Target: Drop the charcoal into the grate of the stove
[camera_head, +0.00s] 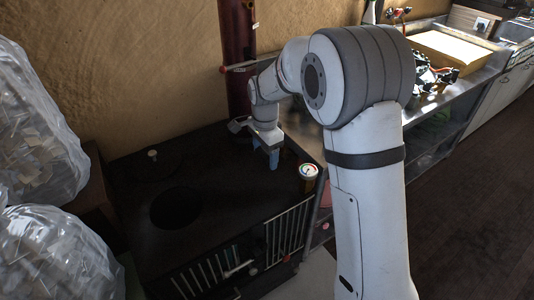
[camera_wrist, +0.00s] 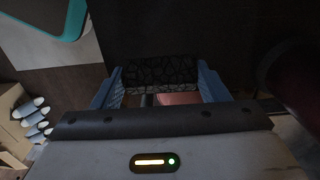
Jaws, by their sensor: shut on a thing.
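The stove (camera_head: 225,215) is a dark box against the clay wall in the head view. Its flat top has a round black opening (camera_head: 176,208) at the left. Barred panels are on its front, including a barred section (camera_head: 288,236) at the right. My gripper (camera_head: 272,158) is over the back right of the stove top, to the right of the round opening. In the wrist view, its blue fingers (camera_wrist: 160,84) are closed on the charcoal (camera_wrist: 160,71), a black lump with a cracked surface. The charcoal cannot be made out in the head view.
A white gauge (camera_head: 308,171) stands at the stove's right edge, close to my gripper. A dark red pipe (camera_head: 236,60) rises behind. Clear plastic bags (camera_head: 50,150) crowd the left side.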

